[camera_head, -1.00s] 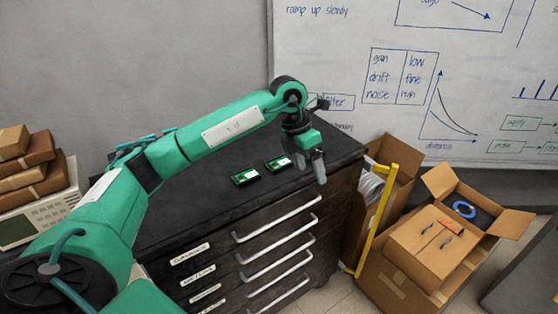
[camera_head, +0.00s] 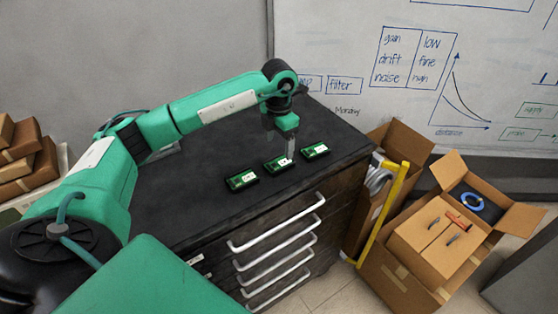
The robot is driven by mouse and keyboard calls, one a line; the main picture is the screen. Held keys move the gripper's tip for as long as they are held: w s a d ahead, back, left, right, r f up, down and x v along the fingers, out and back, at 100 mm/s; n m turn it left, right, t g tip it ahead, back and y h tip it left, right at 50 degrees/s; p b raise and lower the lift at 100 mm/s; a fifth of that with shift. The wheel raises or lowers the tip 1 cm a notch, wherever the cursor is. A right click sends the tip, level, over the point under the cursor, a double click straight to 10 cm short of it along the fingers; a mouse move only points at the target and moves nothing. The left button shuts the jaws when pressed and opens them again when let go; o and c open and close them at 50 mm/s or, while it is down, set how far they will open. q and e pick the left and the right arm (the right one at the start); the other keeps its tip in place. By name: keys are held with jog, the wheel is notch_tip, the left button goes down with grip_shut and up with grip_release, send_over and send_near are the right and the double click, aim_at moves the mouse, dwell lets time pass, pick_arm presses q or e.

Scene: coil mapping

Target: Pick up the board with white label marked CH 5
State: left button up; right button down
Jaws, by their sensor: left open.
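Three small green boards with white labels lie in a slanting row on the black top of the drawer cabinet. The left board (camera_head: 241,180), the middle board (camera_head: 279,165) and the right board (camera_head: 315,151) all look alike. Their label text is too small to read, so I cannot tell which is CH 5. My left gripper (camera_head: 281,150) is open and points down at the middle board, its fingers overlapping that board's far side in the picture. I cannot tell whether it touches the board. My right gripper is not in view.
The black cabinet top (camera_head: 190,205) is clear around the boards. Drawers with white handles (camera_head: 277,232) face front. To the right stand a yellow frame (camera_head: 384,215) and open cardboard boxes (camera_head: 425,235). A whiteboard (camera_head: 350,95) is behind; brown packages (camera_head: 22,150) are at the left.

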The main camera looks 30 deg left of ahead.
aim_at(279, 162)
pick_arm(q)
jog(key=shift+s+d+f+p, duration=0.1)
jog(key=shift+s+f+p, duration=0.05)
jog(key=shift+f+p, duration=0.2)
jog(key=shift+s+d+f+p, duration=0.1)
jog(key=shift+f+p, duration=0.15)
jog(key=shift+f, duration=0.15)
jog(key=f+p, duration=0.1)
jog(key=f, duration=0.2)
jog(key=shift+s+d+f+p, duration=0.1)
jog(key=shift+s+f+p, duration=0.1)
jog(key=shift+p, duration=0.2)
jog(key=shift+f, duration=0.45)
jog(key=c, duration=1.1)
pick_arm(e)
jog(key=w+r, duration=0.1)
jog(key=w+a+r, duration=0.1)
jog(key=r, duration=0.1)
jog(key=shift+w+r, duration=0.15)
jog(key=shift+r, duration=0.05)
